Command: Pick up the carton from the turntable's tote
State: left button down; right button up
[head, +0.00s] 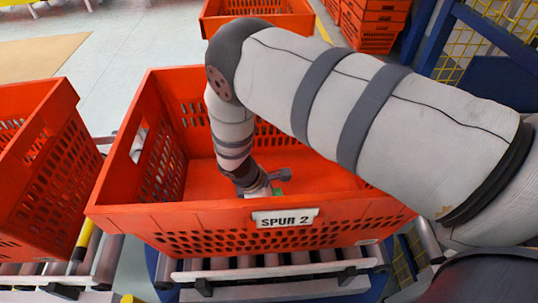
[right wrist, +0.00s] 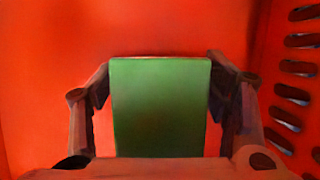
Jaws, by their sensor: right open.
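The carton is a green box (right wrist: 160,108) on the orange floor of the tote, seen between the fingers in the right wrist view. In the head view only a small green bit (head: 278,191) shows beside my gripper. The orange tote (head: 130,215) labelled SPUR 2 stands on the rollers in the middle. My right gripper (head: 265,185) reaches down inside it. In the right wrist view its open fingers (right wrist: 160,85) stand on either side of the carton, with a narrow gap showing at the left. Contact on the right cannot be told. My left gripper is not in view.
Another orange tote (head: 40,170) stands close on the left. A further tote (head: 255,15) is behind, and stacked totes (head: 375,20) stand at the back right near a blue frame (head: 490,50). The slotted tote wall (right wrist: 290,90) is right of the gripper.

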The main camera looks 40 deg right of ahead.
jog(key=shift+r, duration=0.1)
jog(key=c, duration=1.5)
